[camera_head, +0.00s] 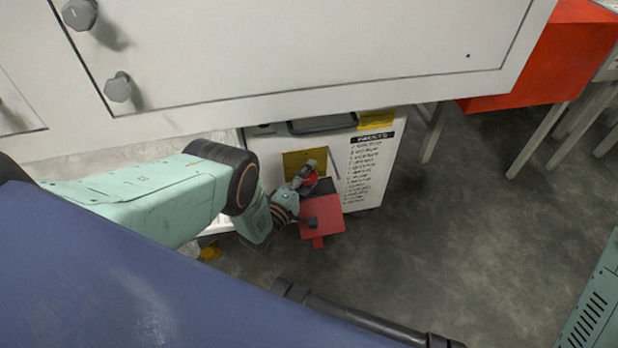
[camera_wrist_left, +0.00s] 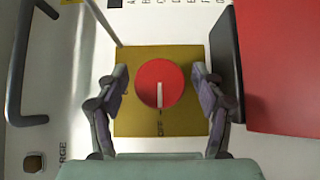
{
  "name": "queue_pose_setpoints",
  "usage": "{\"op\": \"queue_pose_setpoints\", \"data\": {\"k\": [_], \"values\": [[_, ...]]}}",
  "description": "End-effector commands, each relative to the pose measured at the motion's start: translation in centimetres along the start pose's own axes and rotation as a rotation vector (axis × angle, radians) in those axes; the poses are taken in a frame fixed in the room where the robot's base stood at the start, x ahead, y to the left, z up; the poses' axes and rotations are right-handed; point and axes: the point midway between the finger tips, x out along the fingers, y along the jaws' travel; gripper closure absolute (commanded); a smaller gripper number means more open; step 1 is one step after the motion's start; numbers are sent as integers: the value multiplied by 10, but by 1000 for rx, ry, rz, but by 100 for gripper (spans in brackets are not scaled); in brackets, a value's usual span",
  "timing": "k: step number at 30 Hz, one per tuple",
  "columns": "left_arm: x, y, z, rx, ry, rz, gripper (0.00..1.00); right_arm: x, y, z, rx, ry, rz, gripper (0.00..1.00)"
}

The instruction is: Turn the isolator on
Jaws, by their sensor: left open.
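The isolator is a round red knob (camera_wrist_left: 147,78) with a pale pointer bar, set on a square yellow plate (camera_wrist_left: 127,120) on a white cabinet. My left gripper (camera_wrist_left: 160,80) is open, with one finger on each side of the knob and gaps visible between. In the head view the left gripper (camera_head: 307,170) is at the yellow plate (camera_head: 296,160) and partly covers the red knob (camera_head: 309,181). My right gripper is not in view.
A red panel (camera_wrist_left: 285,70) with a black edge strip (camera_wrist_left: 226,62) stands close right of the knob. A dark bar handle (camera_wrist_left: 17,70) is at left. The white cabinet (camera_head: 377,155) sits under a large pale housing (camera_head: 300,45). Floor to its right is open.

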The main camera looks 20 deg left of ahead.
Motion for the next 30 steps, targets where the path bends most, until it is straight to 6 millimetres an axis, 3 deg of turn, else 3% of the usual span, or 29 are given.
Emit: {"op": "queue_pose_setpoints", "data": {"k": [4, 22, 30], "values": [[0, 0, 0, 0, 0, 0, 34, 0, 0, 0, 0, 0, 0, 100], [0, 0, 0, 1, 0, 0, 84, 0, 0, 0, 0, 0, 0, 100], [0, 1, 0, 21, 0, -18, 86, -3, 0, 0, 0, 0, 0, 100]]}}
